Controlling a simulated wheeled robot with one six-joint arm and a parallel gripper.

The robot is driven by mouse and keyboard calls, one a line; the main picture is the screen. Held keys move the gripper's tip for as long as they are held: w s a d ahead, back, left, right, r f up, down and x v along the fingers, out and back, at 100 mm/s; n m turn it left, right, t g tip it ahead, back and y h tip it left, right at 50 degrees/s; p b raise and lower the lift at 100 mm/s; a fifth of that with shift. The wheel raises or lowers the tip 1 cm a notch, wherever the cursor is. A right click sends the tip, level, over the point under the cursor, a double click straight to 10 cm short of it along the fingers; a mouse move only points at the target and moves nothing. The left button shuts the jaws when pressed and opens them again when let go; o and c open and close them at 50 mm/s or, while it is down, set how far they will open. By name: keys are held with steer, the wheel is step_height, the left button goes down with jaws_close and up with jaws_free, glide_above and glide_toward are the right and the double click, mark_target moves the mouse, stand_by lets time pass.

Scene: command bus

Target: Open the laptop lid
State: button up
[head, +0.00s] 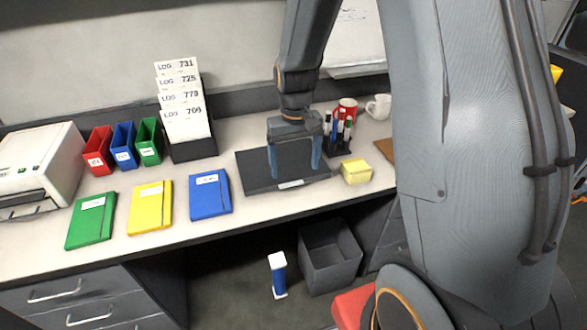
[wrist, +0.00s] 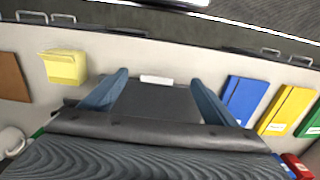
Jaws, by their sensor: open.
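The laptop (head: 260,178) is a dark flat slab with its lid closed, lying on the desk to the right of the blue notebook. A small white label sits at its front edge. In the wrist view the laptop (wrist: 158,103) lies below and between my fingers. My gripper (head: 295,173) is above the laptop, its two blue fingers spread apart and pointing down, with nothing between them. The fingers also show in the wrist view (wrist: 156,88). I cannot tell whether the fingertips touch the lid. The gripper body hides part of the laptop's back.
A yellow block (head: 356,171) stands close to the laptop's right. A pen holder (head: 337,146), red mug (head: 347,108) and white mug (head: 379,107) are behind it. The blue notebook (head: 210,195) and a file holder (head: 193,150) are left. An open bin (head: 330,257) stands below the desk.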

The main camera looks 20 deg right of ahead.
mark_target(292, 185)
steer(key=shift+w+d+f+p, duration=0.1)
steer(key=shift+w+f+p, duration=0.5)
steer(key=shift+f, duration=0.9)
steer(key=shift+w+a+f+p, duration=0.1)
steer(key=shift+w+f+p, duration=0.5)
steer(key=shift+f, duration=0.85)
steer(key=shift+w+d+f+p, duration=0.1)
steer(key=shift+w+f+p, duration=0.5)
steer(key=shift+f, duration=0.9)
steer(key=shift+s, duration=0.1)
